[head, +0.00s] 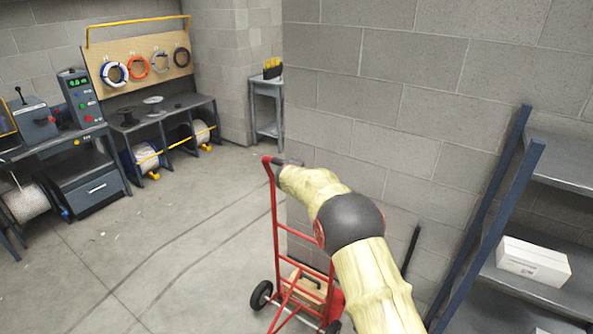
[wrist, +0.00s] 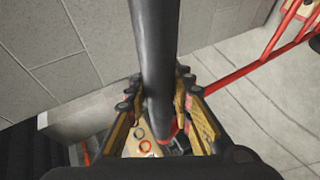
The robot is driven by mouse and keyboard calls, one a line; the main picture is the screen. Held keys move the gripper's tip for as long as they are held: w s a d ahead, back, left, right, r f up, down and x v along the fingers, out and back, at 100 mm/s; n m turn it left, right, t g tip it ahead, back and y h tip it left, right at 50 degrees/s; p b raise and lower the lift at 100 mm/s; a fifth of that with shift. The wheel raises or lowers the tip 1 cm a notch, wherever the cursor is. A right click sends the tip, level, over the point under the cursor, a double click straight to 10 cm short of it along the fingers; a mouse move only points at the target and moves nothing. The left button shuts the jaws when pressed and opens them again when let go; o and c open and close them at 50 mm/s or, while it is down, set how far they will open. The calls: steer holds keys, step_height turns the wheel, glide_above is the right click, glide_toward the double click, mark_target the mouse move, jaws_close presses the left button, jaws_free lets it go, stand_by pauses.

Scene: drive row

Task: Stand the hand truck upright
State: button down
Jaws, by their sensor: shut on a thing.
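The red hand truck (head: 276,220) stands in the middle of the head view, its handle end up and its black wheels (head: 260,295) low on the floor side. Whether it is fully upright or leans a little I cannot tell. My gripper (head: 287,163) is at the top of its frame, partly hidden by my pale arm. In the wrist view a dark grip bar (wrist: 154,40) runs between the fingers of my gripper (wrist: 158,92), which are shut on it. A red tube (wrist: 262,62) of the truck shows at the right there. My arm hides part of the truck's right side.
A tan case (head: 308,284) is low at the truck's frame. A block wall (head: 400,95) stands close behind and right. A blue-post shelf (head: 495,225) with a white box (head: 533,262) is at right. Workbenches (head: 155,112) line the left. The floor (head: 170,215) left of the truck is clear.

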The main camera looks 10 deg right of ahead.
steer(key=shift+w+d+r, duration=0.2)
steer(key=shift+d+r, duration=0.15)
steer(key=shift+r, duration=0.25)
steer(key=c, duration=2.1)
jaws_free()
steer(key=shift+o, duration=1.4)
steer(key=shift+w+d, duration=0.15)
steer(key=shift+d, duration=0.05)
steer(key=shift+o, duration=1.4)
steer(key=shift+f, duration=0.2)
steer(key=shift+a+f, duration=0.1)
steer(key=shift+f, duration=0.05)
steer(key=shift+s+a, duration=0.1)
steer(key=shift+s, duration=0.2)
steer(key=v, duration=1.1)
steer(key=shift+s+r, duration=0.25)
